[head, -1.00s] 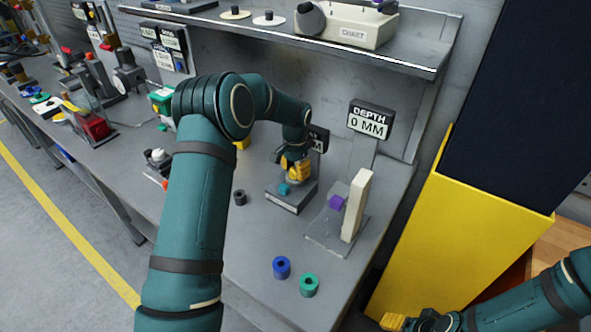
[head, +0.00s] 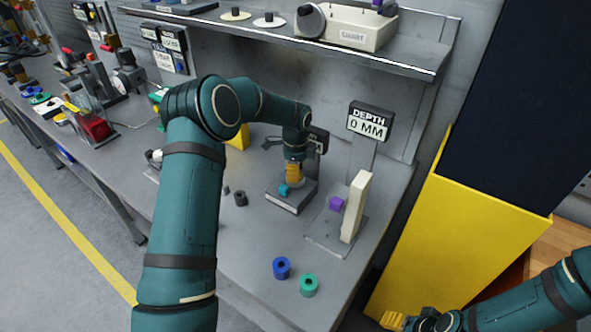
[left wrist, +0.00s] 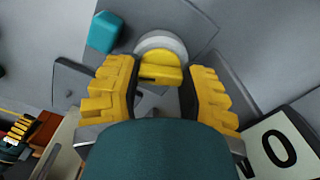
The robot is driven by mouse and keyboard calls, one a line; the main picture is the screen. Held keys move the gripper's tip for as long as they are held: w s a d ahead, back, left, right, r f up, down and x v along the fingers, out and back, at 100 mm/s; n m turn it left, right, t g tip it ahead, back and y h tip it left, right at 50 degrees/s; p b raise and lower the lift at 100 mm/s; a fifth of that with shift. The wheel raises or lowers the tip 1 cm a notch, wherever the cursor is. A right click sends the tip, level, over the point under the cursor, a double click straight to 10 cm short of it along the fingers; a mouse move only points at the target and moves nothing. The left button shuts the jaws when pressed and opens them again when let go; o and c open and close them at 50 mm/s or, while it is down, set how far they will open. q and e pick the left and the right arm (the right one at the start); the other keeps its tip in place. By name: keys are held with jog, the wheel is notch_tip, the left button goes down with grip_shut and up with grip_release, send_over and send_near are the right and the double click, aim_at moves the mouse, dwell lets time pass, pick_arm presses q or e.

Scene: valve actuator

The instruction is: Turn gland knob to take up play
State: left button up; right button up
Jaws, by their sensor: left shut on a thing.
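My left gripper (head: 293,172) points down over a small grey fixture (head: 291,196) on the bench. In the left wrist view its yellow fingers (left wrist: 160,92) stand on either side of a yellow knob (left wrist: 160,75) and are shut on it. The knob sits on a pale round base (left wrist: 158,43). In the head view the fingers hide the knob. A teal block (head: 284,190) sits at the front of the fixture; it also shows in the left wrist view (left wrist: 104,32). My right gripper (head: 394,320) is at the bottom edge, away from the bench, its opening unclear.
Right of the fixture stands a plate with a purple block (head: 336,203) and a cream upright (head: 355,207), below a "DEPTH 0 MM" sign (head: 369,122). A shelf (head: 410,62) overhangs the back.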

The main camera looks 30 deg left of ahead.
pick_arm(q)
jog(key=shift+f+m, duration=0.1)
jog(key=shift+m, duration=1.2)
jog(key=o, duration=1.2)
notch_tip(320, 180, up, 12)
jog(key=shift+s, duration=0.1)
